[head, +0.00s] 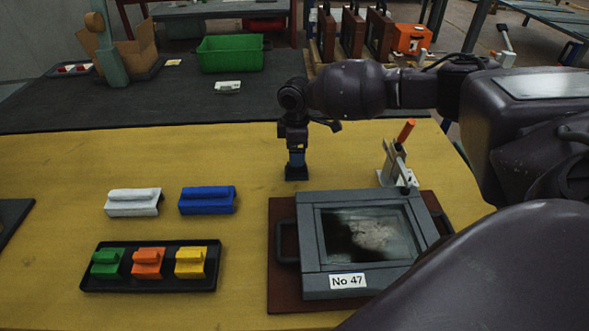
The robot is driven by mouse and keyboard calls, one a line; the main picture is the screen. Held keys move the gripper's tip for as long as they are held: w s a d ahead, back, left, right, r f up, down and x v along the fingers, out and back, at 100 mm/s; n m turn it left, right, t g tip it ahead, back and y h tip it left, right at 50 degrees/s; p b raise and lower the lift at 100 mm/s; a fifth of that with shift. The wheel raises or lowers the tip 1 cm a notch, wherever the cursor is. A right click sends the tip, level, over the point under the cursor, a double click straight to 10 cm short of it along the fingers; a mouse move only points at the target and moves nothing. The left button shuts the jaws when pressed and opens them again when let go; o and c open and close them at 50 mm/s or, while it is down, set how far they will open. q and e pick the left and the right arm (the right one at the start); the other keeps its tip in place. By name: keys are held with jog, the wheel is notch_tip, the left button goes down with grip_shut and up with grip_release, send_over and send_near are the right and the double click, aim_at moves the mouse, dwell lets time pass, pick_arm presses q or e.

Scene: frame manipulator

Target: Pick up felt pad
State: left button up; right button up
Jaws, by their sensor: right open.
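I cannot single out a felt pad for certain. Candidates are the white block-shaped piece (133,203) and the blue one (207,201), side by side on the yellow tabletop (60,160). Green (106,264), orange (148,263) and yellow (191,263) pieces of like shape sit in a black tray (150,288). My right gripper (296,174) points down over the table behind the framed panel, right of the blue piece and apart from it. It is open; its fingertips are small and dark here, and nothing clearly shows between them. My left gripper is out of view.
A grey frame labelled No 47 (311,253) lies on a brown board (283,291). A clamp with an orange handle (404,132) stands behind it. A green bin (230,54) stands on the dark rear surface.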

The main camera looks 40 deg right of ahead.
aim_at(297, 169)
jog(key=f, duration=0.5)
jog(key=f+b, duration=0.1)
jog(key=f, duration=0.2)
jog(key=shift+w+d+f, duration=0.1)
jog(key=shift+w+d, duration=0.1)
jog(key=shift+d, duration=0.05)
jog(key=shift+c, duration=0.5)
jog(key=c, duration=0.9)
